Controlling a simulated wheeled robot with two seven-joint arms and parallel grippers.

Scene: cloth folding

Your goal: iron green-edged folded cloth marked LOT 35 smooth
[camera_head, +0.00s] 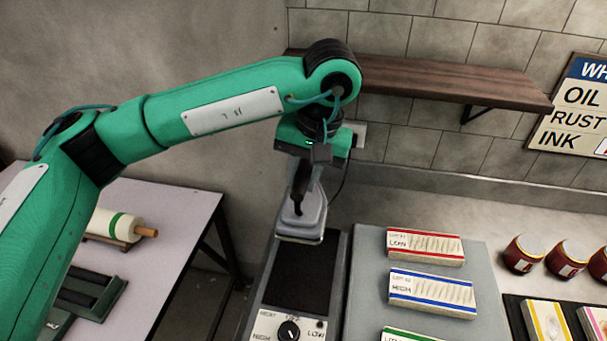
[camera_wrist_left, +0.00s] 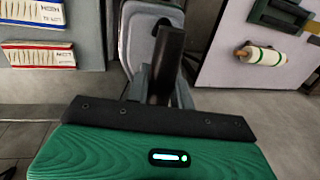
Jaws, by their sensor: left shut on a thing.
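The green-edged folded cloth (camera_head: 407,335) lies on a grey board and is mostly cut off by the bottom edge; its lot mark is out of view. A grey iron (camera_head: 301,224) with a dark handle is at the far end of a dial station (camera_head: 293,325) with a black pad (camera_head: 302,272). My left gripper (camera_head: 298,200) points down and is shut on the iron's handle, which also shows in the left wrist view (camera_wrist_left: 168,62). I cannot tell whether the iron touches the station. My right gripper is not in view.
A red-edged cloth (camera_head: 425,246) and a blue-edged cloth (camera_head: 432,291) share the grey board (camera_head: 366,290). Several dark red jars (camera_head: 522,256) stand to the right. A wooden shelf (camera_head: 450,84) juts from the wall. A left table (camera_head: 165,215) holds a rolling pin-like roller (camera_head: 115,225).

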